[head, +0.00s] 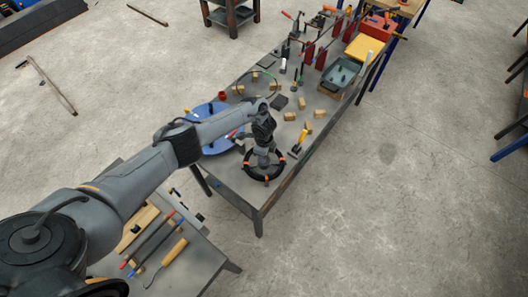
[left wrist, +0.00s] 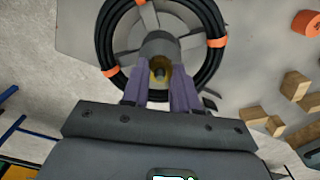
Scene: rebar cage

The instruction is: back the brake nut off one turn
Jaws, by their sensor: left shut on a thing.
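A reel with a black coil (head: 264,179) bound by orange bands stands near the front end of the long grey table. In the left wrist view the coil (left wrist: 104,38) surrounds a grey spoked disc with a grey hub (left wrist: 160,45) at its middle. A small brass-coloured part, which I take as the brake nut (left wrist: 160,66), sits at the hub. My left gripper (head: 264,153) is over the reel's middle. In the left wrist view its two purple-grey fingers (left wrist: 160,90) are on either side of the nut, shut on it. Finger contact is partly hidden. My right gripper is not in view.
Several wooden blocks (head: 302,136) lie on the table near the reel, with a yellow-handled tool (head: 299,141) at the right edge. A blue disc (head: 219,148) lies left of the reel. A grey-green tray (head: 340,75) and red clamps stand farther back. A lower tool bench is at the front left.

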